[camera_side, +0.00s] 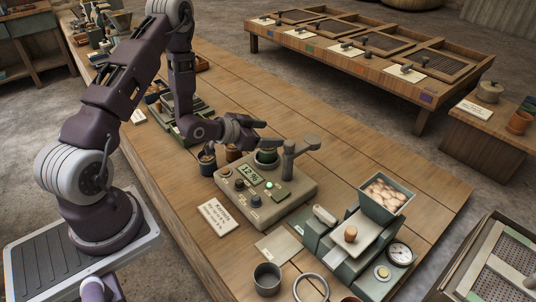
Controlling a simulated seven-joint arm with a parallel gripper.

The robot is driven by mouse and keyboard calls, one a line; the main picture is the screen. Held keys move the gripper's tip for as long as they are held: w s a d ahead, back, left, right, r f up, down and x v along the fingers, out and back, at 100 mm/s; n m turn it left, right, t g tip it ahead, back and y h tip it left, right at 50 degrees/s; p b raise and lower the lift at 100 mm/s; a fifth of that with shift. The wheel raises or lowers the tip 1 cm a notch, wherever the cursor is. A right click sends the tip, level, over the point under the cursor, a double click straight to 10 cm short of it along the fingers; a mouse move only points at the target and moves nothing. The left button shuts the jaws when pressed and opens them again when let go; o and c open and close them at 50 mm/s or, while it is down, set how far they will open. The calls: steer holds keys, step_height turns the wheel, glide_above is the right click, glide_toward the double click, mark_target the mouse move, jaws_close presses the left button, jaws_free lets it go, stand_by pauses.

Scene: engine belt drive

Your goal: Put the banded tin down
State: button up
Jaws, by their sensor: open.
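My gripper (257,133) is open, its fingers pointing right above the bench, just left of and above the grey-green meter box. Nothing shows between the fingers. A dark green cup-like piece (267,156) sits in the round well on top of the meter box (282,203). The bands are too small to make out, so I cannot tell which of these is the banded tin.
A card (217,215) lies left of the meter box. A grinder-like machine with a hopper of beans or nuts (386,193) stands at the front right. An open grey tin (267,279) and a metal ring (311,289) are at the front. The right-hand bench strip is clear.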

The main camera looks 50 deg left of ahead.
steer(key=shift+n+t, duration=0.7)
steer(key=shift+t, duration=0.1)
steer(key=s+f, duration=0.1)
steer(key=f, duration=0.1)
steer(key=s+f, duration=0.1)
steer(key=f, duration=0.1)
steer(key=shift+s+a, duration=0.15)
steer(key=shift+s, duration=0.05)
steer(key=shift+s+f, duration=0.25)
steer(key=shift+t, duration=0.3)
steer(key=x, duration=0.7)
steer(key=shift+a, duration=0.15)
jaws_close()
steer(key=s+d+r, duration=0.1)
steer(key=d+r, duration=0.3)
steer(key=r, duration=0.5)
steer(key=d+r, duration=0.3)
steer(key=r, duration=0.6)
steer(key=s+d+r, duration=0.1)
steer(key=d+r, duration=0.3)
steer(key=r, duration=0.5)
steer(key=w+a+f, duration=0.1)
steer(key=a+f, duration=0.4)
steer(key=f, duration=0.3)
steer(key=w+a+f, duration=0.1)
steer(key=a+f, duration=0.5)
steer(key=f, duration=0.3)
